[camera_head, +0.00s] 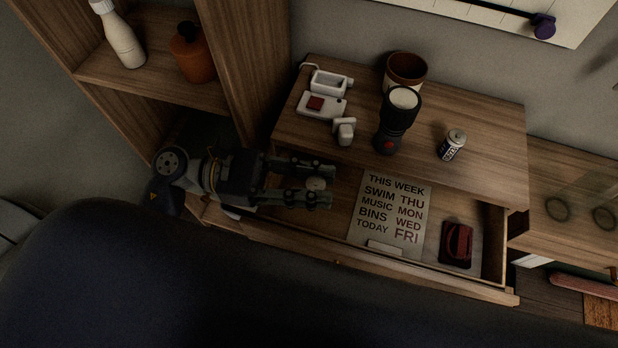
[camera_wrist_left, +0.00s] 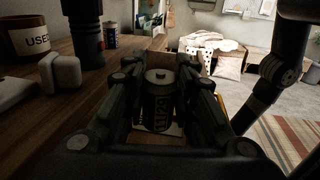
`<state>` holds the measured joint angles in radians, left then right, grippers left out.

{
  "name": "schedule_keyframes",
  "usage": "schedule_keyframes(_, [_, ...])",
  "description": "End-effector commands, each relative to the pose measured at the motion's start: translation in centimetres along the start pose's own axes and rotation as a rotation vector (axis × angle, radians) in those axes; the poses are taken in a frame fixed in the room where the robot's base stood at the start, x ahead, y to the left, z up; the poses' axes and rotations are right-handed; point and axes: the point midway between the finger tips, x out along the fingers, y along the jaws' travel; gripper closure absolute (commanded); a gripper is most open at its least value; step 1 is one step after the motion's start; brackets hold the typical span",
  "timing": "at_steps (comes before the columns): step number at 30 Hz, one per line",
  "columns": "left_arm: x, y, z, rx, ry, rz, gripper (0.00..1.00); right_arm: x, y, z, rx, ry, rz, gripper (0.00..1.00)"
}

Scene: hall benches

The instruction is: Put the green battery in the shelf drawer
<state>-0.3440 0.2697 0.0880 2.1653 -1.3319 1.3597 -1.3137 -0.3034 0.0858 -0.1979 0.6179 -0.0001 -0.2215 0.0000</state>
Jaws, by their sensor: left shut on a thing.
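My left gripper (camera_head: 318,184) is shut on a dark battery (camera_head: 316,184), with the fingers on either side of it. In the left wrist view the battery (camera_wrist_left: 158,100) stands upright between the fingers, with number marks on its side; it looks dark, and its green is hard to make out. The shelf drawer (camera_head: 300,244) is pulled open, and the gripper is over its left part. I cannot tell whether the battery touches the drawer floor. My right gripper is not in view.
In the drawer are a printed card (camera_head: 390,212) and a dark red and black item (camera_head: 456,244). The shelf top (camera_head: 480,115) bears a flashlight (camera_head: 398,118), a brown cup (camera_head: 406,70) and a white charger (camera_head: 322,104). A wooden upright (camera_head: 245,60) stands at the left.

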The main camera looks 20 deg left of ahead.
Motion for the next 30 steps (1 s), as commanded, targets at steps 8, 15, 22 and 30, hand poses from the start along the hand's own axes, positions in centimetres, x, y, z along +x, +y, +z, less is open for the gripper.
schedule_keyframes(8, [-1.4,2.0,-0.6,0.000,-0.001,-0.001,1.00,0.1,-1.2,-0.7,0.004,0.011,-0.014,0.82])
schedule_keyframes(15, [-1.3,2.0,-3.7,-0.002,-0.002,0.001,1.00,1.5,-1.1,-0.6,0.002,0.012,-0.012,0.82])
schedule_keyframes(22, [-1.3,2.0,-3.8,0.001,0.000,-0.001,1.00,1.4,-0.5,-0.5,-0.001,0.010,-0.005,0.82])
schedule_keyframes(30, [-1.3,2.0,-4.4,0.001,0.001,-0.001,1.00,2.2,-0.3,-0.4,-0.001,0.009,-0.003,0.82])
